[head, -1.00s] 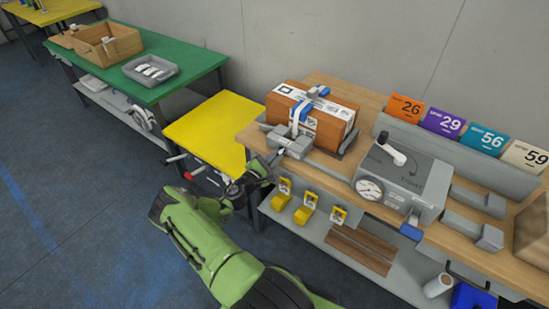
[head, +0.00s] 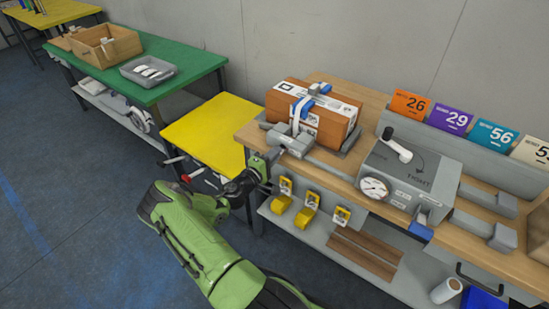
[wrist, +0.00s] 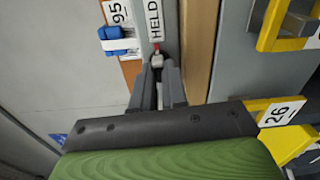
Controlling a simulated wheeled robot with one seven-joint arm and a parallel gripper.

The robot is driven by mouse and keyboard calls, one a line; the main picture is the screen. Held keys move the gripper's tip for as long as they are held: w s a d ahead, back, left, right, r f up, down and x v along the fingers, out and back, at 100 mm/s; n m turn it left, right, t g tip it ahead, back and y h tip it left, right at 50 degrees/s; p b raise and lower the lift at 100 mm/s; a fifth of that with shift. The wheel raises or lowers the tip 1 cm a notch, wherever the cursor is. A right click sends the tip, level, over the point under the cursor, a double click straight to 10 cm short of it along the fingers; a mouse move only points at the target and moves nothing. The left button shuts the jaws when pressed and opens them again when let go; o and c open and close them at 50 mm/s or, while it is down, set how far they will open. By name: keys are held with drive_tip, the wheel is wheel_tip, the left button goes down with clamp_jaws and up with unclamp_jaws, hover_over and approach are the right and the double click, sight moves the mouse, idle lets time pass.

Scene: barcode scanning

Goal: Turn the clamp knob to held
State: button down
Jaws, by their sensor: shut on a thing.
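The clamp (head: 292,142) is a grey block at the table's front edge, before a strapped brown box (head: 326,128). In the wrist view my gripper (wrist: 157,72) has its two dark fingers closed on the small metallic clamp knob (wrist: 157,61), just below a label reading HELD (wrist: 154,20). A red mark lies between the label and the knob. In the head view my gripper (head: 270,160) is at the front of the clamp; its fingers and the knob are too small to make out there.
A grey box with a dial (head: 374,188) and a white-handled crank stands to the right. Yellow tags (head: 285,186) hang along the table front. A yellow table (head: 208,128) and a green table (head: 150,70) stand to the left. Open floor lies at the left.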

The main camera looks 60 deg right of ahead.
drive_tip(key=shift+m, duration=0.5)
drive_tip(key=c, duration=1.4)
unclamp_jaws()
drive_tip(key=shift+c, duration=0.2)
drive_tip(key=w+a+p, duration=0.1)
drive_tip(key=w+a, duration=0.1)
drive_tip(key=a, duration=1.3)
drive_tip(key=shift+w+a, duration=0.2)
drive_tip(key=shift+a, duration=0.1)
